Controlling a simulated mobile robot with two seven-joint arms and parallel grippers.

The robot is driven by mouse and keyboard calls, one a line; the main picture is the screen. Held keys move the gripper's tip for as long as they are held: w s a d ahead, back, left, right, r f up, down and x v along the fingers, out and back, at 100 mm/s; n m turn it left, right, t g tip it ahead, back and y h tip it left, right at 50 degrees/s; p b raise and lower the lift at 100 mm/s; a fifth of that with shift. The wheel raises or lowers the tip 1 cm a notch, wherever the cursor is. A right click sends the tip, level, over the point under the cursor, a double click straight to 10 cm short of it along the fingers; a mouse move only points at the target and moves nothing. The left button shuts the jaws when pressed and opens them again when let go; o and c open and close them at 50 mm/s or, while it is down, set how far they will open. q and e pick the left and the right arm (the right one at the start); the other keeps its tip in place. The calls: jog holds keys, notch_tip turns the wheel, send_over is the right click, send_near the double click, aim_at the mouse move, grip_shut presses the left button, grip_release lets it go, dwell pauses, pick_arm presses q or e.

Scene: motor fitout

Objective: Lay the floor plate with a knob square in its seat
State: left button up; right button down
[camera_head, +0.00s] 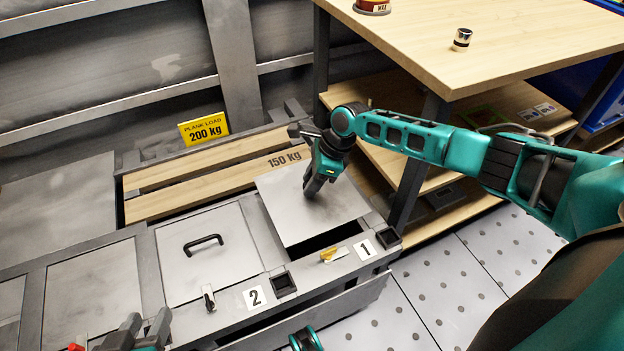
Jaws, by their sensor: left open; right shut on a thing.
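The floor plate (285,200) is a light grey square panel over the seat (315,246) beside the number 1 label. It lies askew to the frame, and a dark gap shows along its near edge. My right gripper (312,190) reaches down onto its upper middle and is shut on it, presumably by the knob, which the fingers hide. I cannot tell whether any plate edge rests on the frame. My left gripper (143,330) is open and empty at the bottom edge, partly cut off, apart from the plate.
A panel with a black handle (203,243) lies left of the seat, near the number 2 label (255,297). A yellow latch (333,255) sits on the front rail. Wooden planks (190,188) lie behind. A wooden table (470,45) stands at the right.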

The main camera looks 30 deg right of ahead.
jog(key=shift+r+p, duration=0.15)
jog(key=shift+p, duration=0.8)
dwell(0.5)
jog(key=shift+f, duration=0.2)
dwell(0.3)
jog(key=shift+f+b, duration=0.4)
jog(key=shift+f, duration=1.25)
jog(key=shift+f, duration=0.25)
jog(key=shift+f+b, duration=0.5)
jog(key=shift+f, duration=0.2)
jog(key=shift+f, duration=0.2)
jog(key=shift+p, duration=0.3)
